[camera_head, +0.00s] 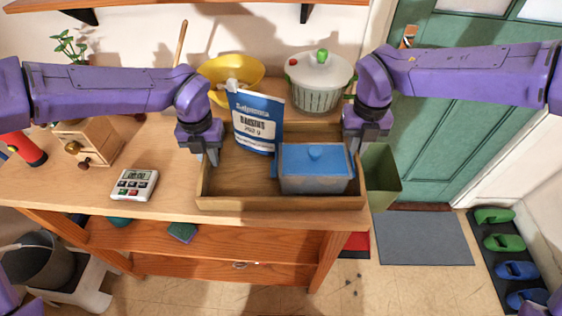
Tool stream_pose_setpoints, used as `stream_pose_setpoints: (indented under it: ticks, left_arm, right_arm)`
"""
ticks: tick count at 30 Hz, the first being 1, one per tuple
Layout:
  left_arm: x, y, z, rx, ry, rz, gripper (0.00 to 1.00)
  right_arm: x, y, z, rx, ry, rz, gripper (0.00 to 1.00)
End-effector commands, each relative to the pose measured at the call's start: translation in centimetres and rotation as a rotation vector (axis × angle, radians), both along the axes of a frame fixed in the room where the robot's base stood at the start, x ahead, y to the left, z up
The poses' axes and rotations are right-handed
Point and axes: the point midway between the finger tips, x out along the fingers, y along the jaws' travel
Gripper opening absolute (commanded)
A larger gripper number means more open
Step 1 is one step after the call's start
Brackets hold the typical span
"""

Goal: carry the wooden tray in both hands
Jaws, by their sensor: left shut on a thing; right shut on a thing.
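The wooden tray (280,203) is a shallow brown box with raised walls, over the right end of the wooden counter. It holds a blue and white packet (257,122) standing upright and a clear container with a blue lid (315,168). My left gripper (212,158) is shut on the tray's left wall. My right gripper (352,148) is shut on the tray's right wall. I cannot tell whether the tray touches the counter. Its right wall lies near the counter's right end.
A white pot with a green knob (319,80) and a yellow scale pan (231,72) stand behind the tray. A timer (134,185) and wooden grinder (88,143) are at left. A green bin (381,176) stands right of the counter. A grey mat (423,238) lies by the green door (440,105).

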Motion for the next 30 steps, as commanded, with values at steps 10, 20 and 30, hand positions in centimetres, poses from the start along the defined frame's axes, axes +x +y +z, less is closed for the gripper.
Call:
stream_pose_setpoints:
  ticks: [10,20,30]
  left_arm:
    - [0.1,0.0,0.5,-0.001,-0.003,0.000,0.00]
    - [0.1,0.0,4.1,-0.001,-0.002,0.000,0.00]
    - [0.0,0.0,5.1,-0.001,-0.002,0.000,0.00]
  right_arm:
    - [0.1,0.0,0.5,0.001,-0.004,0.000,0.00]
    - [0.1,0.0,4.2,0.001,-0.003,0.000,0.00]
    - [0.0,0.0,5.1,0.001,-0.002,0.000,0.00]
